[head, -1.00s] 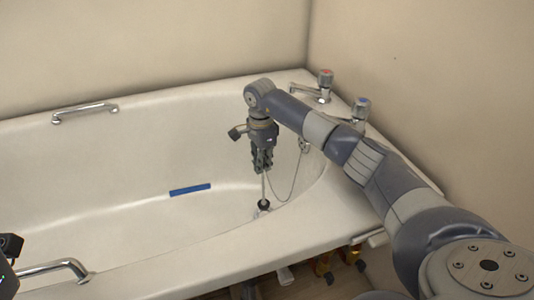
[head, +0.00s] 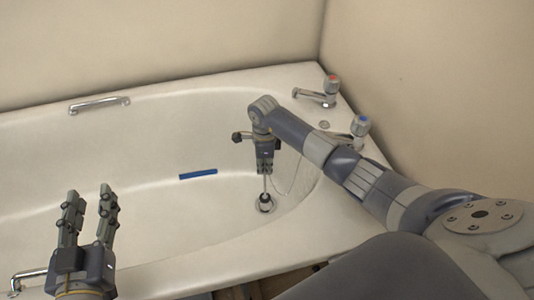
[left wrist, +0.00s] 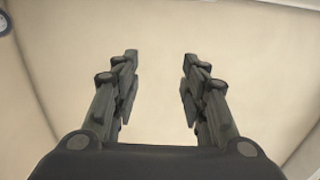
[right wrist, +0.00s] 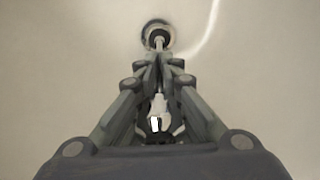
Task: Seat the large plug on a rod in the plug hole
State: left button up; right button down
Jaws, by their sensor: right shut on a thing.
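The large plug (head: 265,201) is a dark stopper at the low end of a thin upright metal rod. It is at the plug hole (head: 266,209), a metal ring in the bath floor. I cannot tell whether it is fully down in the hole. My right gripper (head: 264,172) points down and is shut on the rod. In the right wrist view the rod runs from the fingers to the plug (right wrist: 158,37), inside the ring of the plug hole (right wrist: 160,26). My left gripper (head: 90,198) is open and empty, fingers up, near the bath's front rim.
The white bath (head: 140,218) has a grab handle (head: 100,104) on the back rim and another at front left. Taps (head: 331,88) stand on the right rim. A thin chain hangs by the right gripper. Walls close the back and right.

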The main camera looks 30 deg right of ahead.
pick_arm(q)
notch_tip(320, 180, up, 10)
jog(key=s+d+t+h+b, duration=0.1)
jog(key=s+t+h+b, duration=0.1)
jog(key=t, duration=0.3)
jog(key=shift+s+d+t, duration=0.3)
jog(key=shift+d, duration=0.05)
pick_arm(e)
jog(key=shift+s+d+f+m, duration=0.1)
jog(key=shift+f+m, duration=0.05)
jog(key=shift+f, duration=0.75)
jog(key=shift+s+f+m, duration=0.1)
jog(key=shift+f+m, duration=0.05)
jog(key=shift+f, duration=0.7)
pick_arm(q)
jog(key=shift+s+r+t, duration=0.4)
jog(key=shift+r+t, duration=0.1)
jog(key=shift+r, duration=0.05)
pick_arm(e)
jog(key=shift+f, duration=0.25)
dwell(1.4)
jog(key=c, duration=1.7)
grip_release()
jog(key=shift+o, duration=0.2)
